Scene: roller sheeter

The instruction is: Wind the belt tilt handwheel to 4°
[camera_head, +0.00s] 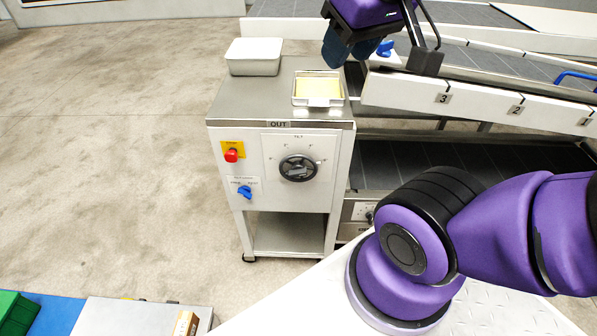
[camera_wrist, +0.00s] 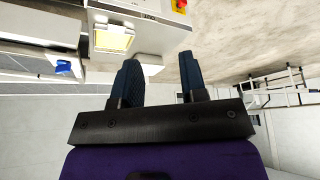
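The belt tilt handwheel (camera_head: 299,168) is a dark round wheel on the white front panel of the steel cabinet, under a small "TILT" label with a printed scale around it. The scale figures and the pointer are too small to read. The wheel is not in the wrist view. My gripper (camera_head: 348,56) is raised above and behind the cabinet's top, well away from the wheel. In the wrist view its two dark blue fingers (camera_wrist: 162,58) stand apart with nothing between them.
A red button (camera_head: 231,155) and a blue knob (camera_head: 245,192) sit left of the wheel. On the cabinet top (camera_head: 240,97) are a white tub (camera_head: 254,57) and a tray with yellow contents (camera_head: 318,88). Numbered conveyor rails (camera_head: 480,101) run right. Floor at left is clear.

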